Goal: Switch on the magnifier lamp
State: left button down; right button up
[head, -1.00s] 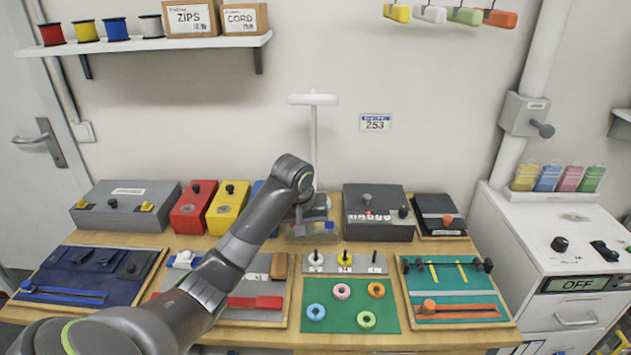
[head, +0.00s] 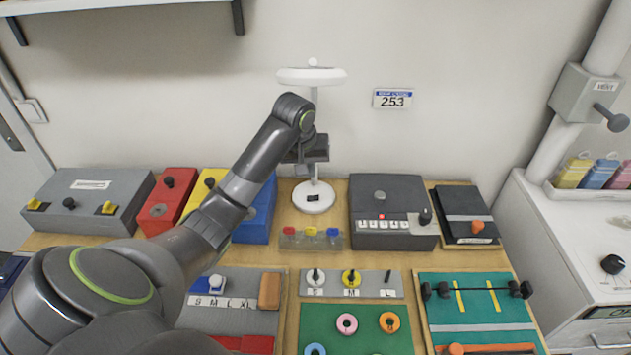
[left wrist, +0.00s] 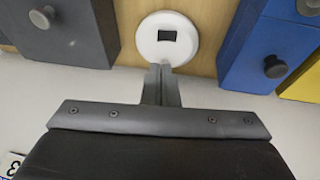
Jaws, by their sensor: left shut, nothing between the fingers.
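The white magnifier lamp (head: 311,76) stands at the back of the table against the wall, with a ring-shaped head on a thin post. Its round white base (head: 314,204) has a small dark switch (head: 313,198) on top; base and switch also show in the left wrist view (left wrist: 167,54). I cannot tell from the head whether the lamp is lit. My left gripper (head: 314,178) is in front of the post, above the base, shut and empty. In the left wrist view its fingertips (left wrist: 160,68) point at the base, close to its edge. My right gripper is not in view.
A blue box (head: 258,215) stands left of the base, and a dark grey box (head: 393,225) with a red light stands right. A small block with coloured buttons (head: 311,240) lies just in front. Mats with parts cover the table's front.

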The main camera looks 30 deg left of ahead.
aim_at(318, 196)
pick_arm(q)
jog(key=shift+s+d+r, duration=0.1)
jog(key=shift+s, duration=0.05)
jog(key=p+x, duration=0.1)
jog(key=x, duration=0.9)
dwell(0.4)
jog(key=shift+w+d+y+p, duration=0.2)
jog(key=shift+d+y+p, duration=0.1)
jog(key=shift+p, duration=0.25)
jog(key=shift+f+g, duration=0.3)
jog(key=shift+f, duration=0.1)
jog(key=shift+a, duration=0.1)
